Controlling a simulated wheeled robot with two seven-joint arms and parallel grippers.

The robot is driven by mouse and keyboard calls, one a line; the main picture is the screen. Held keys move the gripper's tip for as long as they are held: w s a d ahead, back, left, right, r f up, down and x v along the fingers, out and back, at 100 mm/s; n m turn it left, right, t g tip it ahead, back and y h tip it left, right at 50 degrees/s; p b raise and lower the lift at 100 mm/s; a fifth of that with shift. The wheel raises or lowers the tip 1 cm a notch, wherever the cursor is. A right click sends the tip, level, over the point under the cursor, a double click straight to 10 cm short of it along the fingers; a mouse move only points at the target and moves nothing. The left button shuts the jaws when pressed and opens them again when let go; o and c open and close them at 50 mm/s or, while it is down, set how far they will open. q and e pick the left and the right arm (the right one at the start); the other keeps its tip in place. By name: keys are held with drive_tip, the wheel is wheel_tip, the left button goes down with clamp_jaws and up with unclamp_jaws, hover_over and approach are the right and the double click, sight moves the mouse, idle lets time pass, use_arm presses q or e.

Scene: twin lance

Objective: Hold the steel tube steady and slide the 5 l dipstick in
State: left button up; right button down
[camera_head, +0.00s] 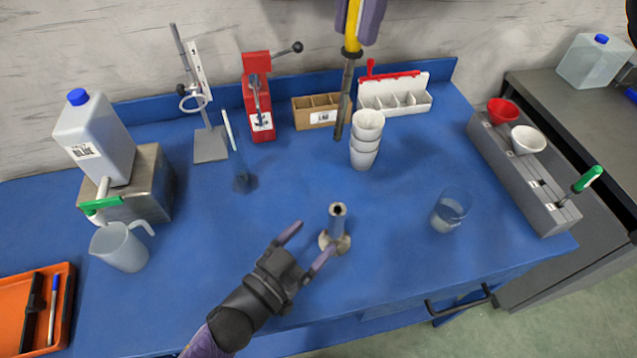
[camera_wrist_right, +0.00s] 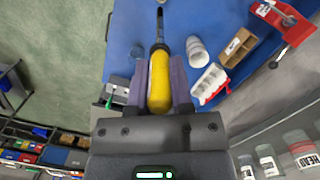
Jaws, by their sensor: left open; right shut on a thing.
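The steel tube (camera_head: 338,222) stands upright on a round foot on the blue bench in the head view, its open mouth facing up. My left gripper (camera_head: 314,239) is open, its fingers pointing at the tube from the lower left. The tube is just beyond the fingertips, and I cannot tell whether they touch. My right gripper (camera_head: 358,12) is shut on the yellow handle of the dipstick (camera_head: 346,95). Its dark rod hangs down, slightly tilted, and its lower end is apart from the tube. The right wrist view shows the yellow handle (camera_wrist_right: 160,88) between both fingers (camera_wrist_right: 160,62).
Stacked white cups (camera_head: 365,150) stand behind the tube, close to the rod's end. A glass beaker (camera_head: 451,210) stands to the right. A grey rack (camera_head: 525,180) holds a green-handled tool (camera_head: 588,178). A measuring cylinder (camera_head: 240,170) and jug (camera_head: 120,250) stand left.

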sight(335, 213)
use_arm(q)
drive_tip(key=x, duration=0.9)
drive_tip(key=shift+w+d, duration=0.2)
drive_tip(key=shift+w, duration=0.15)
clamp_jaws()
use_arm(e)
drive_tip(key=f+n, duration=0.1)
drive_tip(key=f, duration=0.3)
drive_tip(key=f+n+t+h, duration=0.1)
drive_tip(key=f, duration=0.4)
drive_tip(key=shift+s+a+f, duration=0.15)
drive_tip(key=shift+s+f, duration=0.05)
drive_tip(key=shift+f, duration=0.05)
